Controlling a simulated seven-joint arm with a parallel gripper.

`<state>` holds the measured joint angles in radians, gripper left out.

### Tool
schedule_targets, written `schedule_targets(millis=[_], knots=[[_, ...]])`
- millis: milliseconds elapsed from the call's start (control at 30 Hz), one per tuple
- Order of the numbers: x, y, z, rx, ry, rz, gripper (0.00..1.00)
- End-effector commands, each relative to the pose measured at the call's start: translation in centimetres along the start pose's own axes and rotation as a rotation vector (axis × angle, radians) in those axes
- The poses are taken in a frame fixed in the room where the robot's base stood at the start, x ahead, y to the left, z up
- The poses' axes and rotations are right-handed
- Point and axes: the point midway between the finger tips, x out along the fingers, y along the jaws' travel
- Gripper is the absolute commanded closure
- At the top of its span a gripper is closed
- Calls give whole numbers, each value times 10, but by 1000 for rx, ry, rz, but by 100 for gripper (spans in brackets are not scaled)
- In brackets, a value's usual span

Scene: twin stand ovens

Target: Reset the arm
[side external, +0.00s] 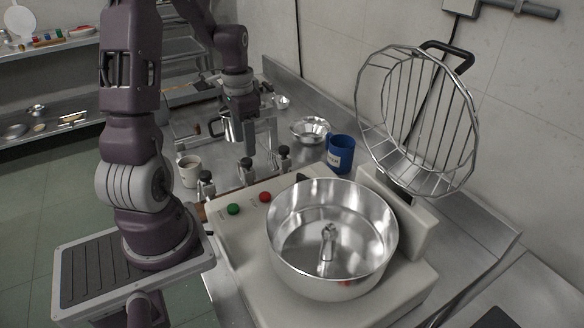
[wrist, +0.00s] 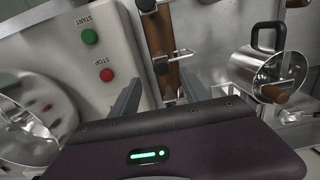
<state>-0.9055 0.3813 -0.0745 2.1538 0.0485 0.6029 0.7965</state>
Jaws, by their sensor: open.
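My gripper (wrist: 160,92) is open in the wrist view, with its two fingers apart and nothing held between them. In the side external view my gripper (side external: 262,140) hangs above the counter, behind the row of black-topped fittings. In the wrist view a wooden strip with black knobs (wrist: 163,66) shows between and beyond the fingers. I cannot tell whether a finger touches it. A metal pitcher with a black handle (wrist: 266,70) is to the right of the fingers.
A mixer with a steel bowl (side external: 330,275) and raised wire guard (side external: 418,120) stands at right. Its green button (side external: 234,209) and red button (side external: 265,197) face my arm. A blue mug (side external: 340,153), a small bowl (side external: 311,130) and a white cup (side external: 189,171) are nearby.

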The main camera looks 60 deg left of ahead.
Motion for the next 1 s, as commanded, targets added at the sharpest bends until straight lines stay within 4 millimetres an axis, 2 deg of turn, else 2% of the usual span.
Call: schedule_targets(millis=[67, 167, 200, 300, 400, 433, 500, 600, 1000], knots=[[-25, 22, -9, 13, 30, -37, 46], [-77, 83, -15, 22, 116, -100, 46], [-97, 112, -10, 21, 163, -115, 46], [-134, 175, 17, 17, 288, -117, 46], [-152, 217, 52, 12, 392, -76, 46], [-154, 225, 61, 10, 416, -60, 46], [-158, 238, 78, 7, 457, -28, 46], [-159, 246, 92, 2, 484, 0, 46], [-159, 248, 93, -1, 487, 5, 46]])
